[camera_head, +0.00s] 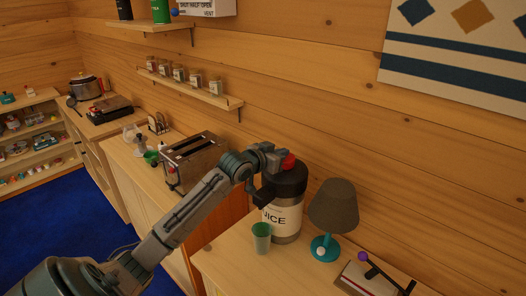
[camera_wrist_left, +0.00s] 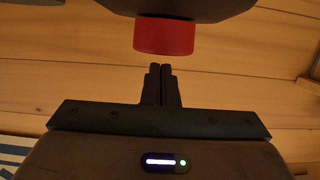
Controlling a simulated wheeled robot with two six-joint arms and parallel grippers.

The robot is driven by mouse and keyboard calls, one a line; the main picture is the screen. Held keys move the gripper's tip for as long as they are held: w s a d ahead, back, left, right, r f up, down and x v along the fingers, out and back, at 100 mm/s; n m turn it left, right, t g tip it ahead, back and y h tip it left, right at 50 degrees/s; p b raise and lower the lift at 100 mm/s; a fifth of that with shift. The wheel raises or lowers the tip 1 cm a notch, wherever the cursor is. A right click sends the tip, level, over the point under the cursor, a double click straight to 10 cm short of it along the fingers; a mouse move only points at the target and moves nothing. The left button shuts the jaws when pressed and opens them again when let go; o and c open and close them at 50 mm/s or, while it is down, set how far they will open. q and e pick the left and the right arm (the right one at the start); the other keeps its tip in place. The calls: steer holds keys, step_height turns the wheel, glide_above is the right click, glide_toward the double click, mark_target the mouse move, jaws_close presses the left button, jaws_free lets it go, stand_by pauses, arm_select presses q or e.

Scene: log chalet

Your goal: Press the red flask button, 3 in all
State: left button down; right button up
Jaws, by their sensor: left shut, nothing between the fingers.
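The flask (camera_head: 285,218) is a clear jar with a black top and a white label ending in "ICE", standing on the wooden counter. Its red button (camera_head: 289,161) sits on the top, partly hidden behind my left wrist. The button also shows in the left wrist view (camera_wrist_left: 165,37) at the upper middle, under a dark rounded shape. My left gripper (camera_wrist_left: 161,68) is shut and empty, its fingertips just short of the button in that picture, with a narrow gap between. In the head view, my left arm reaches in from the left to the flask's top. My right gripper is not in view.
A green cup (camera_head: 261,238) stands in front of the flask. A dark-shaded lamp (camera_head: 333,206) with a teal base stands close on its right. A toaster (camera_head: 194,160) is to the left. A lever box (camera_head: 366,280) lies at the lower right. Counter (camera_head: 228,262) left of the cup is bare.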

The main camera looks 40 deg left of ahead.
arm_select(q)
steer(key=shift+s+r+b, duration=0.3)
steer(key=shift+r, duration=0.2)
steer(key=b+v, duration=0.5)
steer(key=v, duration=0.4)
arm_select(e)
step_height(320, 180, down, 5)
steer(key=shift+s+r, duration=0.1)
arm_select(q)
steer(key=shift+s+r, duration=0.2)
steer(key=shift+s, duration=0.05)
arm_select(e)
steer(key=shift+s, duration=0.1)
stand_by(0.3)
arm_select(q)
steer(key=shift+w+a+r+b, duration=0.15)
steer(key=shift+r+b, duration=0.9)
steer(key=shift+b, duration=0.85)
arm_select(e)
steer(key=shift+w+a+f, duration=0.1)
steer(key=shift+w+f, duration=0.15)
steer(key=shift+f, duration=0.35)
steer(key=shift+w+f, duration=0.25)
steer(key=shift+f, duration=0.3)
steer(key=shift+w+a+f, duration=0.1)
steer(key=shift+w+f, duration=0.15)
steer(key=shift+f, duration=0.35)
